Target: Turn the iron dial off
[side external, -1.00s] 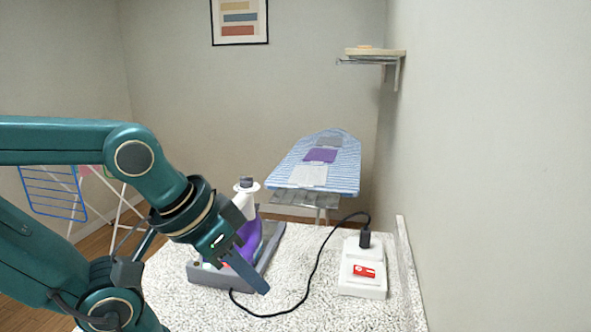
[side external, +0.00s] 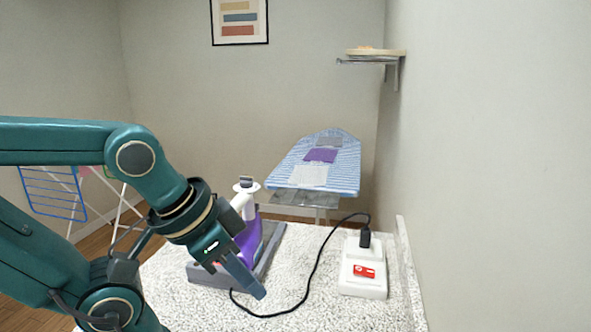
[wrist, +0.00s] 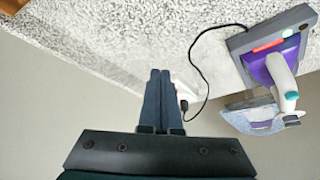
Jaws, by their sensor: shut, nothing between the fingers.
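The purple and white iron (side external: 247,235) stands on a grey base (side external: 208,276) on the speckled counter, partly hidden by my gripper. In the wrist view the iron (wrist: 262,68) is at the right, with a small teal round part (wrist: 291,96) on its white handle; I cannot tell whether this is the dial or how it is set. The grey base (wrist: 240,42) there carries a red strip and small white and green spots. My gripper (side external: 260,293) is shut and empty, pointing down in front of the base; its fingers (wrist: 160,75) are together and apart from the iron.
A black cord (side external: 312,275) runs across the counter (side external: 215,312) to a plug in a white socket block (side external: 363,278) with a red switch. A wall bounds the right side. A striped ironing board (side external: 340,170) stands behind. The counter's front is mostly clear.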

